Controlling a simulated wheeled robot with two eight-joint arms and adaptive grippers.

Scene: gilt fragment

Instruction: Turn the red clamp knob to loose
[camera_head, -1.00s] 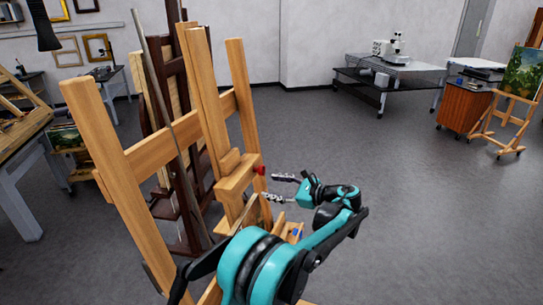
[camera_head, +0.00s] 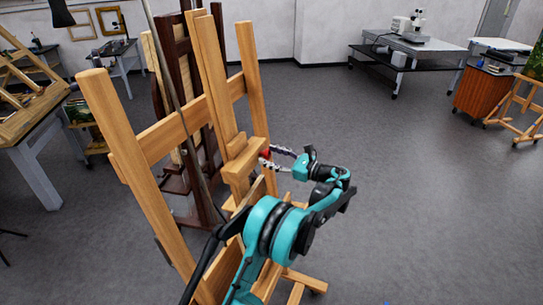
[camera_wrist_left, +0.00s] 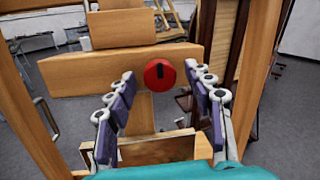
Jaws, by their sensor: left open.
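The red clamp knob (camera_wrist_left: 160,74) sits on the front of a wooden easel's clamp block (camera_wrist_left: 110,72). It is round with a dark slot mark that stands nearly upright in the left wrist view. In the head view the knob (camera_head: 265,154) shows as a small red spot on the easel (camera_head: 128,165). My left gripper (camera_head: 270,156) is open, its fingertips at the knob in the head view. In the left wrist view the fingers (camera_wrist_left: 168,82) stand to either side of the knob, with gaps showing. My right gripper is not in view.
A dark easel (camera_head: 198,90) stands close behind the wooden one. A worktable (camera_head: 45,150) is at the left. A black table (camera_head: 410,58) and wooden cabinet (camera_head: 484,90) stand at the far right. The grey floor (camera_head: 400,190) right of my arm is clear.

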